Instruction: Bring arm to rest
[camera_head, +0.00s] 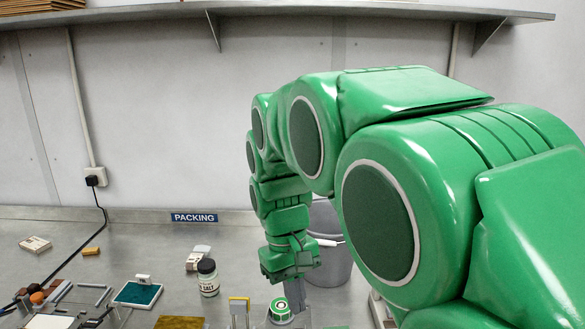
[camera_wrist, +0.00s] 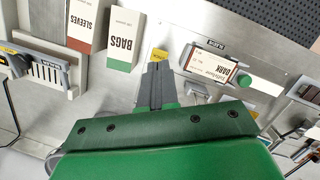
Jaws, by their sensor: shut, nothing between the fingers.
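My green arm (camera_head: 405,205) reaches in from the right of the head view and bends down over the metal bench. Its wrist (camera_head: 289,258) hangs above the bench, in front of a grey bucket. In the wrist view my gripper (camera_wrist: 158,68) has its two grey fingers together, with nothing between them. They point toward the bench, close to a small yellow label (camera_wrist: 159,54) in that picture. In the head view the fingertips are hard to make out.
In the wrist view, a SLEEVES box (camera_wrist: 85,22), a BAGS box (camera_wrist: 123,38) and a DARK box (camera_wrist: 217,65) surround the fingers. In the head view, a salt jar (camera_head: 208,279), a teal pad (camera_head: 137,293) and the grey bucket (camera_head: 333,262) stand nearby. A shelf (camera_head: 290,10) runs above.

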